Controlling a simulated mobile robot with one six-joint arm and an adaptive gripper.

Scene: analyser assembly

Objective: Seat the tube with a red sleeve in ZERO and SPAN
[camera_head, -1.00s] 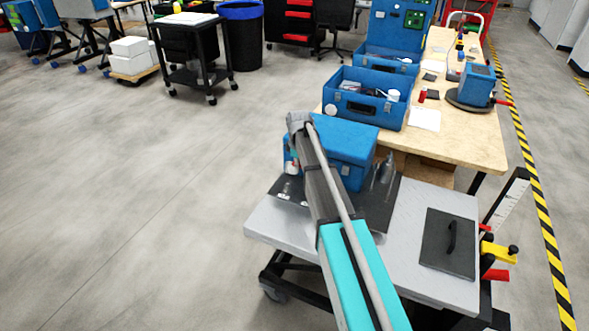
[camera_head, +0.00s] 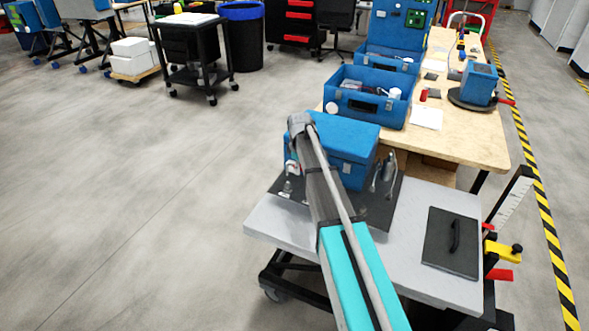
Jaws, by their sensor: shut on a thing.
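A blue analyser box (camera_head: 352,138) stands on a dark mat (camera_head: 378,213) on the grey cart top. My arm reaches up across the picture from the bottom and covers the box's left part. My gripper is hidden behind the arm, so its fingers and anything in them do not show. A small white and red piece (camera_head: 291,166) shows at the box's left side, too small to name. Grey slender fittings (camera_head: 385,174) stand at the box's right side. I cannot make out the red-sleeved tube or the ZERO and SPAN labels.
A dark plate with a handle (camera_head: 452,238) lies on the cart's right part (camera_head: 405,245). Yellow and red clamps (camera_head: 502,250) stick out at its right edge. Behind is a wooden bench (camera_head: 455,145) with an open blue case (camera_head: 368,98).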

